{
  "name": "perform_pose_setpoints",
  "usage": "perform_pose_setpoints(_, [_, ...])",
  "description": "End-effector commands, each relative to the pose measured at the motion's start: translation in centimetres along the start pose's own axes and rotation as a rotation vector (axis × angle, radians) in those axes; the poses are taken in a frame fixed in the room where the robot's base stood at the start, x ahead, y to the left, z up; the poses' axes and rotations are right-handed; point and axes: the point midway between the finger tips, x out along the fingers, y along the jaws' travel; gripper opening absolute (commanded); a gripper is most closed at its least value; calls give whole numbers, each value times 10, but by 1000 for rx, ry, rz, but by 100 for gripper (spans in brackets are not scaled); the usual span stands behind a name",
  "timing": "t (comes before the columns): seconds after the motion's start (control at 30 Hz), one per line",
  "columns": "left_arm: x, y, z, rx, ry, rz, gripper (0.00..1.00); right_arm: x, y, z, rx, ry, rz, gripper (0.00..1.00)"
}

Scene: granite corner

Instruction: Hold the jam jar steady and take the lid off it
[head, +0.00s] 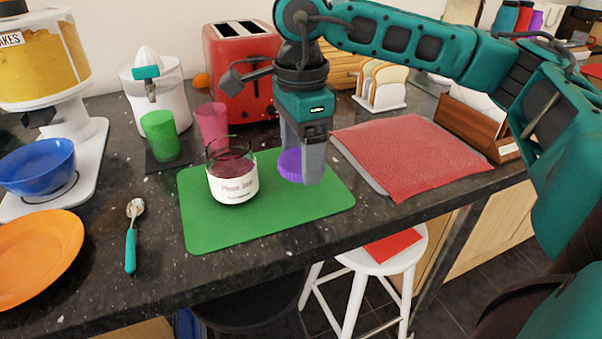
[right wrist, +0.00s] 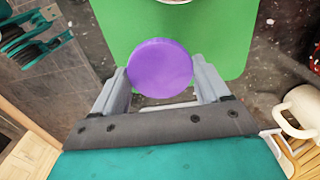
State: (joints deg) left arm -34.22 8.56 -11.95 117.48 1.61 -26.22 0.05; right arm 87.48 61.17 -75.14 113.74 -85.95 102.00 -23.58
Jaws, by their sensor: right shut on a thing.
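The jam jar (head: 233,172) stands upright and open on the green mat (head: 215,232) in the head view, with dark red jam inside and a white label. The purple lid (head: 291,166) is off the jar, to its right. My right gripper (head: 303,172) is shut on the lid, which also shows between its fingers in the right wrist view (right wrist: 160,68). The gripper's near finger hides part of the lid in the head view. I cannot tell how far the lid is above the mat. My left gripper is not in view.
A red folded cloth (head: 410,150) lies right of the mat. A green cup (head: 160,136), pink cup (head: 212,122) and red toaster (head: 243,70) stand behind. A spoon (head: 131,240), orange plate (head: 40,257) and blue bowl (head: 38,165) are at left. The counter's front edge is close to the mat.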

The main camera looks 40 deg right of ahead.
Motion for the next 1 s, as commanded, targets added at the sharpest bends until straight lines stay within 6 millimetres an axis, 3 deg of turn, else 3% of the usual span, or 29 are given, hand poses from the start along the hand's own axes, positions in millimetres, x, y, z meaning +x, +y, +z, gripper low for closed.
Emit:
perform_pose_setpoints(0.27, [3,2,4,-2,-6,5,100,38,1,0,-2,2,3,39])
perform_pose_setpoints(0.67, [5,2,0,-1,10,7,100,45,0,0,-1,0,1,39])
perform_pose_setpoints(0.7, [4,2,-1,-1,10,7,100,44,0,0,-1,0,0,78])
perform_pose_setpoints(0.93, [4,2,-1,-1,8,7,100,43,0,0,-1,0,0,100])
perform_pose_setpoints(1.0, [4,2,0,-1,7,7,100,43,0,0,-1,0,0,100])
